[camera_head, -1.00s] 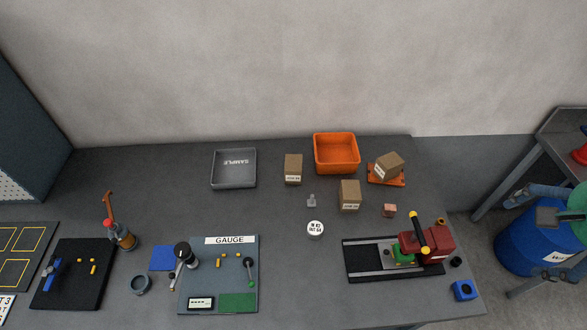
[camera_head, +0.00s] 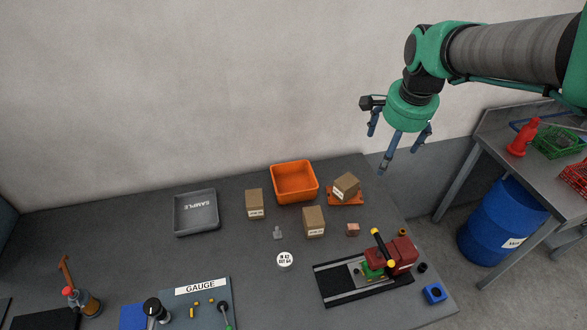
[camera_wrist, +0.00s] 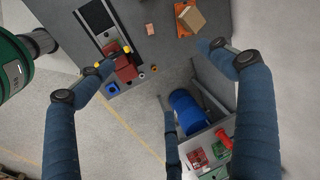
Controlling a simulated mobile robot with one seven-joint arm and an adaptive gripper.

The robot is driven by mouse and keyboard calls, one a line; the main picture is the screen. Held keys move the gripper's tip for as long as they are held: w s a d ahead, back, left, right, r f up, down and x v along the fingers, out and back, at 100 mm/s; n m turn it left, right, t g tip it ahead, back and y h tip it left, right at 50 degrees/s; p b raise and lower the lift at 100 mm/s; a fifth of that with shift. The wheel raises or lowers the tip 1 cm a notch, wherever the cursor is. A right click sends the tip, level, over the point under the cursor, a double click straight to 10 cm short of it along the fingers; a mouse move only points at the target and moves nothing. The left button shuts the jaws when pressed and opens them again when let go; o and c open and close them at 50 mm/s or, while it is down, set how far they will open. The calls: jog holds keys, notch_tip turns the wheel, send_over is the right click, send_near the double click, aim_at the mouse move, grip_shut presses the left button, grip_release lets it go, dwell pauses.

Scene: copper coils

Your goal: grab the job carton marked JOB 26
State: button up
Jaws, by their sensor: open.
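Three brown cartons with white labels are on the bench in the head view: the left carton (camera_head: 254,200), the middle carton (camera_head: 313,219), and the right carton (camera_head: 346,184), which sits tilted on an orange stand (camera_head: 336,200). The label print is too small for me to tell which reads JOB 26. One carton also shows in the wrist view (camera_wrist: 188,20), on something orange. My gripper (camera_head: 400,143) is open and empty, its fingers spread, above and beyond the bench's right end. It also shows in the wrist view (camera_wrist: 165,72).
An orange bin (camera_head: 294,201) stands behind and between the left and middle cartons. A grey SAMPLE tray (camera_head: 181,229) is to the left. A red machine (camera_head: 398,255), a copper-coloured block (camera_head: 352,230) and a white round tag (camera_head: 284,259) lie nearer. A blue drum (camera_head: 495,220) stands right.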

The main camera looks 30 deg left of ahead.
jog(key=w+a+f+m, duration=0.1)
jog(key=a+f, duration=0.1)
jog(key=a, duration=0.3)
jog(key=w+a+f, duration=0.2)
jog(key=a+f, duration=0.1)
jog(key=a, duration=0.3)
jog(key=m+g+h+p, duration=0.1)
jog(key=m+g+p, duration=0.1)
jog(key=m+p, duration=0.2)
send_over(254, 198)
notch_tip(254, 198, down, 24)
jog(key=shift+a, duration=0.1)
jog(key=shift+f, duration=0.1)
jog(key=shift+f, duration=4.2)
jog(key=shift+f, duration=0.15)
jog(key=shift+w+f, duration=0.1)
jog(key=shift+f, duration=2.3)
